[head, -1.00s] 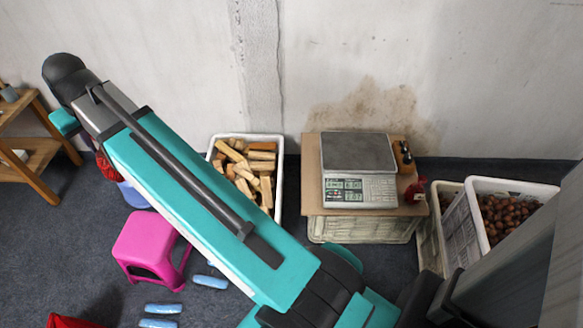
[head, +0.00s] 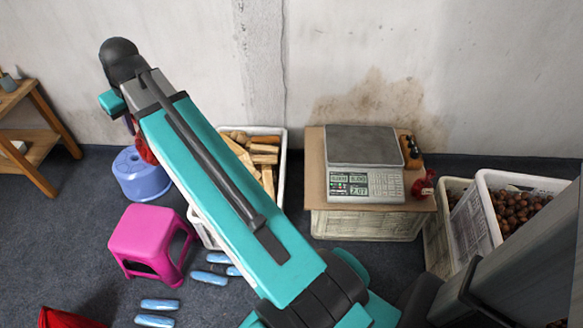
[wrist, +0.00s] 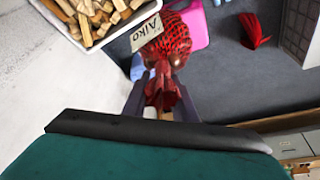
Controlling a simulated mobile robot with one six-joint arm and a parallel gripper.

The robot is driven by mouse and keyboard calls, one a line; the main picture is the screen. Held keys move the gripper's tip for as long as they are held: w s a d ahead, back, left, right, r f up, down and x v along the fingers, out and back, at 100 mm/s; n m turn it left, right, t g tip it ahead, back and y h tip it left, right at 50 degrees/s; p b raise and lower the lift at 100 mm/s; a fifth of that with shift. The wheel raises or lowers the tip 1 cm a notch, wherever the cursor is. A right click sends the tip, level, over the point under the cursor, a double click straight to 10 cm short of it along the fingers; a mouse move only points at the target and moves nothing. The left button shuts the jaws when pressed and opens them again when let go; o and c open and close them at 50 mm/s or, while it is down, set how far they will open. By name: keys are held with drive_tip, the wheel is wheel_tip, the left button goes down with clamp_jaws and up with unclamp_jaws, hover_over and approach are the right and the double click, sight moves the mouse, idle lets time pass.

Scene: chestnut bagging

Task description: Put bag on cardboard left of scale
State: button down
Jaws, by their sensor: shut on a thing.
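My gripper (wrist: 158,90) is shut on the gathered neck of a red mesh bag (wrist: 172,40) filled with dark chestnuts. The bag hangs in the air. In the head view only a small red part of it (head: 144,150) shows beside my arm. The scale (head: 364,148), grey with a lit display, stands on the cardboard (head: 316,178), which lies on a pale crate. The cardboard strip left of the scale is bare. My gripper is far to the left of the scale, beyond the wood crate.
A white crate of wood blocks (head: 281,190) stands between bag and scale. A smaller red bag (head: 423,184) and a brown-orange item (head: 411,152) sit right of the scale. Pink stool (head: 148,232), blue stool (head: 142,178) and blue rolls (head: 160,304) are on the floor.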

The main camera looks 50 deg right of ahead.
drive_tip(key=s+d+f+b, duration=0.6)
drive_tip(key=d+f+b, duration=0.3)
drive_tip(key=d+f, duration=0.15)
drive_tip(key=s+d+f+b, duration=0.6)
drive_tip(key=d+f+b, duration=0.3)
drive_tip(key=d, duration=0.3)
drive_tip(key=s+d+f+b, duration=0.7)
drive_tip(key=s+f+b, duration=0.2)
drive_tip(key=s, duration=0.1)
drive_tip(key=s+d+f+m+b, duration=0.1)
drive_tip(key=s+d+f+b, duration=0.7)
drive_tip(key=s+f+b, duration=0.1)
drive_tip(key=shift+s+f+m+h, duration=0.3)
drive_tip(key=shift+s+f+h, duration=0.15)
drive_tip(key=shift+s, duration=0.45)
drive_tip(key=shift+w+d+r+p, duration=0.15)
drive_tip(key=shift+d+p, duration=0.15)
drive_tip(key=shift+p, duration=0.45)
drive_tip(key=w+d+p, duration=0.1)
drive_tip(key=p, duration=0.5)
drive_tip(key=shift+d, duration=0.1)
drive_tip(key=p, duration=0.5)
drive_tip(key=shift+w+d+p, duration=0.1)
drive_tip(key=shift+d+p, duration=0.15)
drive_tip(key=shift+p, duration=0.1)
drive_tip(key=p, duration=0.3)
drive_tip(key=shift+f, duration=0.2)
